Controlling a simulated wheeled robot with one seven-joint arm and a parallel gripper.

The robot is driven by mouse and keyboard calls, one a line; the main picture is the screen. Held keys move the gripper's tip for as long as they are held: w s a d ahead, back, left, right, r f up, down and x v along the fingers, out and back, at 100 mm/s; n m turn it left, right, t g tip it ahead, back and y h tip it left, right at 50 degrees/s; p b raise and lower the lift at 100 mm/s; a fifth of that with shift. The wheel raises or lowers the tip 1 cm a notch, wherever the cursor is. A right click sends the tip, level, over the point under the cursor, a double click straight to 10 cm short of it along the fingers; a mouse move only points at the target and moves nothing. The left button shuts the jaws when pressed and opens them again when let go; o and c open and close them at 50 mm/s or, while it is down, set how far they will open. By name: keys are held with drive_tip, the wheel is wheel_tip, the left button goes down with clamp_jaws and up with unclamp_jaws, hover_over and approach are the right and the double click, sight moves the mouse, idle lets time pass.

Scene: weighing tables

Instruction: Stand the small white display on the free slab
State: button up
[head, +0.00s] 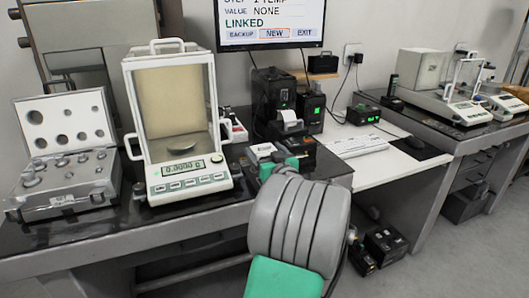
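My grey arm with green pads fills the lower middle of the head view. Small green and dark parts at its far end, probably my gripper (279,166), lie over the right end of the left table. The fingertips are mostly hidden, so I cannot tell whether they are open or shut. A small white-faced item (262,151), possibly the small white display, shows just beyond these parts. I cannot tell whether it is held or stands on the table. No bare slab can be made out for certain.
A glass-shielded balance (188,184) and an open weight case (68,182) stand on the dark left table (130,225). Black label printers (272,100) stand behind my arm. A keyboard (358,146) lies on the white desk. More balances (468,112) stand on the right table.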

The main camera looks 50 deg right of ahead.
drive_tip(key=shift+o, duration=0.3)
drive_tip(key=shift+r, duration=0.2)
drive_tip(key=shift+s+a, duration=0.1)
drive_tip(key=shift+s, duration=0.25)
drive_tip(key=v, duration=1.1)
drive_tip(key=shift+s+a+f, duration=0.1)
drive_tip(key=shift+s+a, duration=0.05)
drive_tip(key=shift+a, duration=0.05)
